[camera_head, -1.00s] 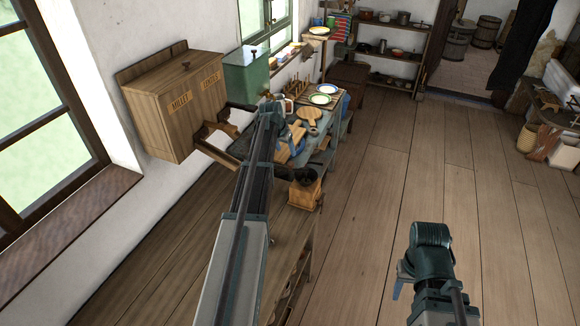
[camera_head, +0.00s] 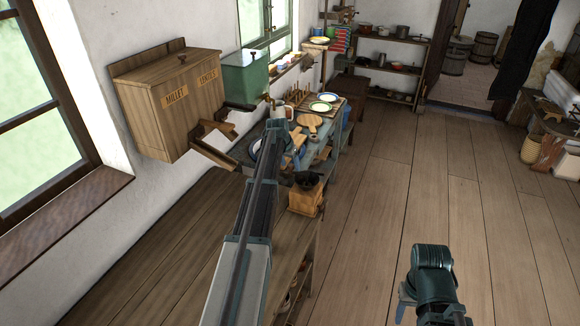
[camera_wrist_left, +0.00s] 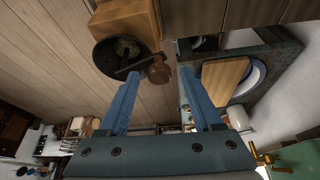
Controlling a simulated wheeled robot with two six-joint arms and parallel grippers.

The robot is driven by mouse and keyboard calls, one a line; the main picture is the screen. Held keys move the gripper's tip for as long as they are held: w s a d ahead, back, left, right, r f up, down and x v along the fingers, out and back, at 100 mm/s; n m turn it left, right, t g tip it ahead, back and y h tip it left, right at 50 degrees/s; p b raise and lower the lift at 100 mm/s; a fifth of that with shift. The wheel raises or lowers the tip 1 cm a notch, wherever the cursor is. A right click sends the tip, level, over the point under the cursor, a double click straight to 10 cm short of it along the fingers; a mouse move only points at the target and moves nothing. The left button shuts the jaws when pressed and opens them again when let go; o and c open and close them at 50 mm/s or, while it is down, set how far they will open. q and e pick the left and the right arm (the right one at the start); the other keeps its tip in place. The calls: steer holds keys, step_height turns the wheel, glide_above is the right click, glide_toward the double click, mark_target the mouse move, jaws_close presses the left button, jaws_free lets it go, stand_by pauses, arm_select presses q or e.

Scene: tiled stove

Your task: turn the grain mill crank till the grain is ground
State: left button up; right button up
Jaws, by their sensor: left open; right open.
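The grain mill (camera_head: 306,200) is a wooden box with a dark bowl-shaped hopper on top, at the near end of the workbench. In the left wrist view its wooden body (camera_wrist_left: 128,18) is at the top, with the dark hopper (camera_wrist_left: 112,58) below. The crank's brown wooden knob (camera_wrist_left: 159,70) lies beside the hopper. My left gripper (camera_wrist_left: 160,78) is open, and the knob appears between its blue fingertips, not gripped. In the head view my left arm hides most of that gripper. My right gripper (camera_head: 405,298) is open and empty above the floor, partly hidden by its wrist.
A wooden bin labelled MILLET (camera_head: 172,103) hangs on the left wall, a green tank (camera_head: 246,75) beyond it. A cutting board (camera_head: 310,121), plates (camera_head: 324,97) and a peg rack crowd the bench. In the wrist view a board (camera_wrist_left: 225,78) lies on a plate. The right floor (camera_head: 400,190) is clear.

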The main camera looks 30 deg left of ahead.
arm_select(q)
jaws_close()
stand_by(1.3)
